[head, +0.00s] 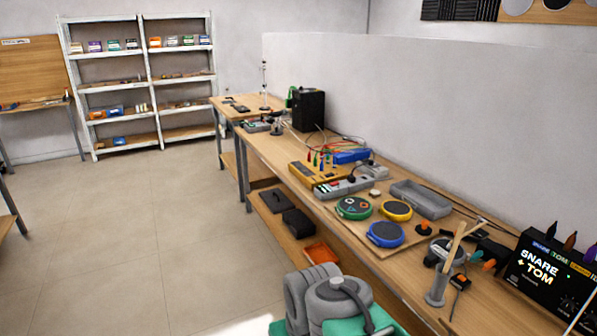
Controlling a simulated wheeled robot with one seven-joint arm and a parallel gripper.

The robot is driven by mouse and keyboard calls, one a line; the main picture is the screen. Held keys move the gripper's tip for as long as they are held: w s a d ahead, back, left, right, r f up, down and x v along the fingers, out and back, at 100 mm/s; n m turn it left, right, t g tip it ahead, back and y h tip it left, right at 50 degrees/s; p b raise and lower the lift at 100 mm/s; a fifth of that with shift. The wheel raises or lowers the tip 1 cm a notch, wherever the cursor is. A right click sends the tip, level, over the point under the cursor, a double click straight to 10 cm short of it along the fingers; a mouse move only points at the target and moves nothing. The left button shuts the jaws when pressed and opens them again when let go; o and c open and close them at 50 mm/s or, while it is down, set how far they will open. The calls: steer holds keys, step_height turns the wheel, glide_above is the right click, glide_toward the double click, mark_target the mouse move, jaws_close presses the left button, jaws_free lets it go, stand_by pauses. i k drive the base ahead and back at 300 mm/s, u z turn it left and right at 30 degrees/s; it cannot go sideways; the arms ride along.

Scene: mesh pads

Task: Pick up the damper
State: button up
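I cannot tell for sure which object is the damper. A small pale block (375,193) lies on the long bench behind the round pads, and it is too small to make out. The pads are green-rimmed (354,207), yellow-rimmed (397,210) and blue-rimmed (386,234), and lie close together on a wooden board. A small orange piece (424,228) sits to the right of the pads. Grey and teal parts of my own body show at the bottom. My gripper's fingers are not in view.
The long bench (287,176) runs along a white partition. A shelf (140,88) stands far back. Floor (130,230) left is clear.

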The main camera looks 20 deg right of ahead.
mark_target(423, 229)
steer(key=z, duration=1.45)
steer(key=k, duration=1.2)
steer(key=u, duration=0.65)
steer(key=i, duration=0.5)
steer(key=u, duration=0.8)
steer(key=i, duration=1.65)
steer(key=z, duration=1.15)
steer(key=i, duration=0.75)
steer(key=z, duration=0.5)
